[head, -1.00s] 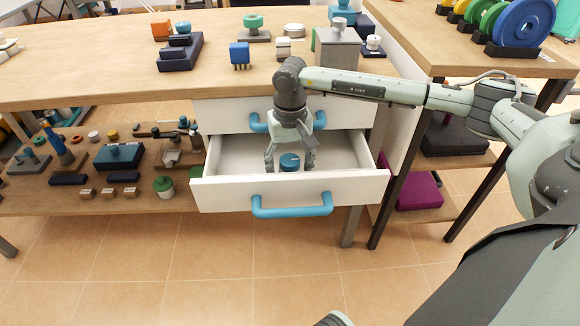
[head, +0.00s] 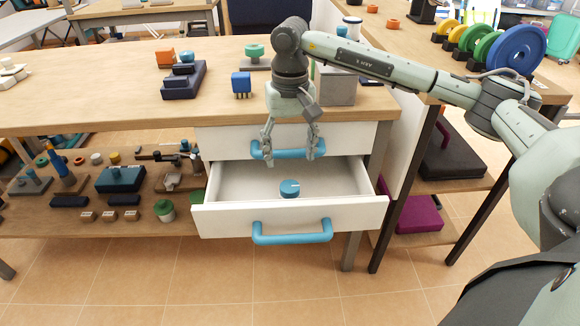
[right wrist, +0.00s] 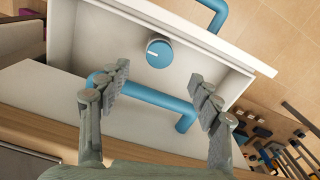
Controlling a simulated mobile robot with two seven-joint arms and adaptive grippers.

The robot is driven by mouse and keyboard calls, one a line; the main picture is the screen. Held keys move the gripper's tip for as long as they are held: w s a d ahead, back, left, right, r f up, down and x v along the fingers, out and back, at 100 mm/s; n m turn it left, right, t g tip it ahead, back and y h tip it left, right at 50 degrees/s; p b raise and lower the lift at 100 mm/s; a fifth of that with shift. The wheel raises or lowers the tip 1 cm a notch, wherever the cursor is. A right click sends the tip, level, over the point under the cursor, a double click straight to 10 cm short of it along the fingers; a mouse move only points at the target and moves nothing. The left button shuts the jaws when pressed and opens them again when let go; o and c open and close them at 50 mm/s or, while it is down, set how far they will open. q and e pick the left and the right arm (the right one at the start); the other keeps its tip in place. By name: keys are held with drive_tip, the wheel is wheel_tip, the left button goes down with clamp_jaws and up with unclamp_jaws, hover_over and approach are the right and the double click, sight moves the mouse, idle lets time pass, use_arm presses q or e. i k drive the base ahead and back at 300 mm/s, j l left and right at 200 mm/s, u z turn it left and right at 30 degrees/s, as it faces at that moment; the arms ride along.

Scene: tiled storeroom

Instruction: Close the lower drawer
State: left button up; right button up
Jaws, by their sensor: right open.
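The lower drawer (head: 355,213) stands pulled out from the cabinet, with a blue handle (head: 292,233) on its white front. A blue round object (head: 289,188) with a white mark on top lies inside it, and it also shows in the right wrist view (right wrist: 159,53). The upper drawer (head: 352,137) is shut and its blue handle (head: 262,150) is partly behind my right gripper (head: 292,160). My right gripper is open and empty, above the lower drawer. In the right wrist view its fingers (right wrist: 160,98) are spread above the drawer's inside. My left gripper is out of view.
The wooden worktop (head: 110,98) above holds blocks, with a grey box (head: 337,88) behind my right arm. A lower shelf (head: 95,227) at left carries several small items. A second table (head: 470,85) stands at right. The floor before the drawer is clear.

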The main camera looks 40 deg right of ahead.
sight(242, 199)
drive_tip(key=z, duration=1.1)
drive_tip(key=k+l, duration=0.2)
drive_tip(key=k+u, duration=0.05)
drive_tip(key=k, duration=0.05)
